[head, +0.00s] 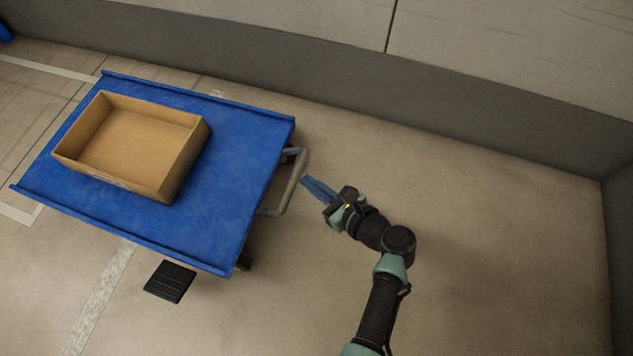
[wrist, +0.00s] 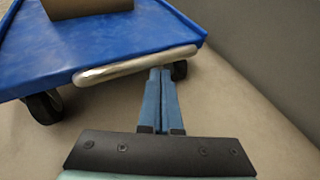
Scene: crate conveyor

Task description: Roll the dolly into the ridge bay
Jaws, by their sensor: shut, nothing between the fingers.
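The dolly (head: 235,130) is a flat blue platform on dark wheels, with raised lips along two sides. It also shows in the wrist view (wrist: 120,45). A grey metal handle bar (head: 291,187) sticks out from its right end; the bar also shows in the wrist view (wrist: 135,66). My gripper (head: 307,181) is just right of the handle, its blue fingers pointing at it. In the wrist view the fingers (wrist: 161,75) are together and empty, with their tips close to the bar. Whether they touch it I cannot tell. No ridge is clearly visible.
An open, empty cardboard box (head: 140,140) sits on the dolly. A black pad (head: 170,281) lies on the floor near its front edge. Pale floor lines (head: 100,300) run at the left. A grey wall (head: 450,130) stands behind and at the right; the floor between is clear.

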